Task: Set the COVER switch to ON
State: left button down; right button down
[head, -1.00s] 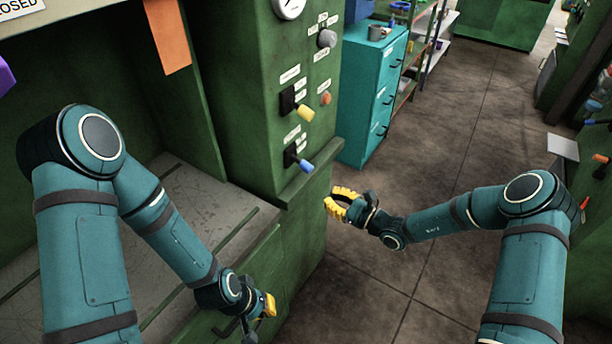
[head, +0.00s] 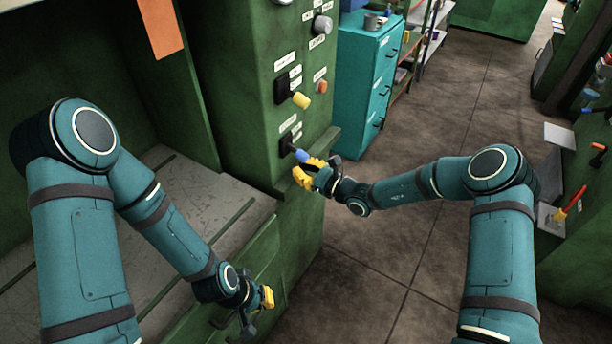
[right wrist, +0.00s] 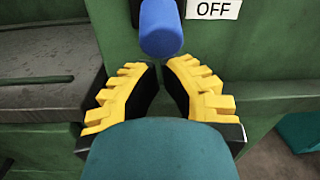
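The green panel holds a switch with a blue-sleeved lever (head: 302,156) and, above it, a switch with a yellow-sleeved lever (head: 301,101). Their small labels are too blurred in the head view to tell which reads COVER. In the right wrist view the blue sleeve (right wrist: 161,28) hangs just beyond my fingertips, left of a plate reading OFF (right wrist: 213,9). My right gripper (head: 309,172) is just below the blue lever; its yellow fingers (right wrist: 158,72) are apart with nothing between them. My left gripper (head: 258,308) is low by the bench front; its finger gap is unclear.
A grey knob (head: 322,25) and an orange button (head: 320,87) are on the same panel. A ledge (head: 325,147) juts out below the switches. A teal cabinet (head: 362,80) stands behind to the right. The floor (head: 410,240) under my right arm is clear.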

jog(key=shift+s+d+r, duration=0.1)
jog(key=shift+s+r, duration=0.1)
jog(key=shift+r, duration=0.35)
